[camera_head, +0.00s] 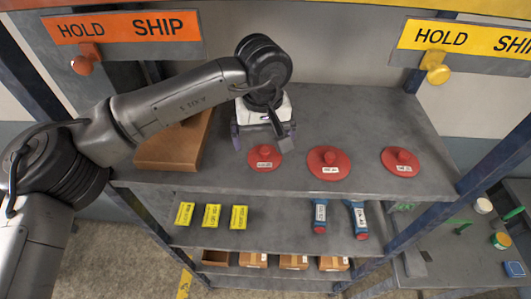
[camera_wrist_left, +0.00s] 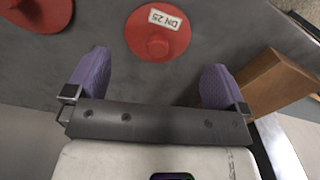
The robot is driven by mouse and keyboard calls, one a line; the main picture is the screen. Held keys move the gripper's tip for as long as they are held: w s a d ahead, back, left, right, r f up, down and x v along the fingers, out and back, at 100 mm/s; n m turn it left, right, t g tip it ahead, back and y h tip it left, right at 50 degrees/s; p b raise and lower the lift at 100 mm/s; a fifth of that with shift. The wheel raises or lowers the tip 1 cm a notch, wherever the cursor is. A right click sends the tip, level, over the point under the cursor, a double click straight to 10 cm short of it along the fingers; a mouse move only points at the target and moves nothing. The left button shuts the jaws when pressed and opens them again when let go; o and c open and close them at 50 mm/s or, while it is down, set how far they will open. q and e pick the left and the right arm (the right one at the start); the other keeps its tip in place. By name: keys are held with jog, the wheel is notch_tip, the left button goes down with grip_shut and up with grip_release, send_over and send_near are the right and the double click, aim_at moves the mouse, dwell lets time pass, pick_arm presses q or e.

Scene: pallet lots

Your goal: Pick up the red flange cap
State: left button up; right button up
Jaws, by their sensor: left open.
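Three red flange caps lie on the grey top shelf (camera_head: 345,115) in the head view: a left cap (camera_head: 265,161), a middle cap (camera_head: 322,158) and a right cap (camera_head: 394,157). Each is a round disc with a raised knob and a white label. My left gripper (camera_head: 264,139) is open and empty, just behind and above the left cap. In the left wrist view, the purple fingers (camera_wrist_left: 155,82) are spread, and a cap labelled DN 25 (camera_wrist_left: 150,40) lies beyond them. Part of another cap (camera_wrist_left: 42,12) shows at the upper left. My right gripper is not in view.
A brown block (camera_head: 172,150) stands left of the gripper; it shows at the right in the left wrist view (camera_wrist_left: 268,88). Lower shelves hold yellow-labelled items (camera_head: 211,215), blue cylinders (camera_head: 320,212) and cartons (camera_head: 293,262). HOLD/SHIP signs (camera_head: 125,28) hang above. Shelf posts bound the sides.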

aim_at(265, 150)
pick_arm(q)
jog(key=shift+d+f+p, duration=0.15)
jog(key=shift+f+p, duration=0.45)
jog(key=shift+f, duration=1.6)
jog(key=c, duration=0.8)
